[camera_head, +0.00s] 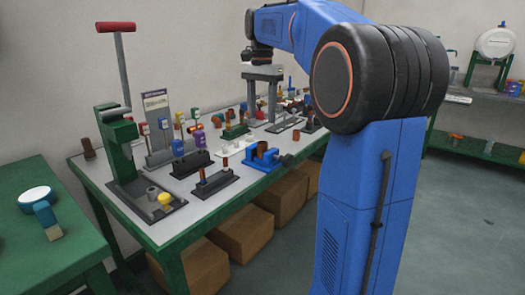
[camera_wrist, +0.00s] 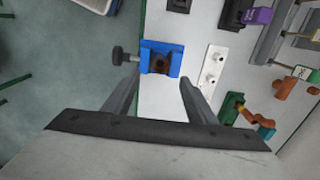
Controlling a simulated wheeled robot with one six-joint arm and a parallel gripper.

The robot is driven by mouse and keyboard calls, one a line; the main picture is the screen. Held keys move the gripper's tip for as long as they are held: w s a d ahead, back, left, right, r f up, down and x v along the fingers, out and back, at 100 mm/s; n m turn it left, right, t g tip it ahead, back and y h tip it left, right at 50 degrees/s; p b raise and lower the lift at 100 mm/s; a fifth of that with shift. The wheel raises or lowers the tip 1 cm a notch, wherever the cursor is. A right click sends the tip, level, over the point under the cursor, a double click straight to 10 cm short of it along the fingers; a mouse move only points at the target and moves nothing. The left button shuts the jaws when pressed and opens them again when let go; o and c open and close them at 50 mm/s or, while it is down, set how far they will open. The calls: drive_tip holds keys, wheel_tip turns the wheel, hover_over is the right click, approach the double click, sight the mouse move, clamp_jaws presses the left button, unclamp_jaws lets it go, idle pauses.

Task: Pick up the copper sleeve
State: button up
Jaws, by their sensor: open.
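A copper-brown sleeve (camera_wrist: 161,63) sits between the jaws of a small blue vise (camera_wrist: 147,51) in the wrist view. In the head view, the brown sleeve (camera_head: 262,148) stands upright in the blue vise (camera_head: 264,160) near the table's front edge. My gripper (camera_head: 262,121) is above the workbench, pointing down, farther along the table than the vise in this view. In the wrist view, my gripper's (camera_wrist: 158,82) two fingers are spread wide with nothing between them. The vise lies just beyond the fingertips, roughly centred between them.
A white plate with pegs (camera_wrist: 213,64) lies beside the vise. A green holder with orange and teal parts (camera_wrist: 232,107) is close to the right finger. A green press with a red handle (camera_head: 118,140) stands at the table's left end. Several fixtures crowd the workbench (camera_head: 225,205).

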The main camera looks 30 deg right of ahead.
sight(262, 150)
wheel_tip(262, 150, down, 10)
drive_tip(key=shift+w+d+r, duration=0.1)
drive_tip(key=shift+w+d, duration=0.05)
idle(0.5)
drive_tip(key=shift+c, duration=0.4)
drive_tip(key=c, duration=1.1)
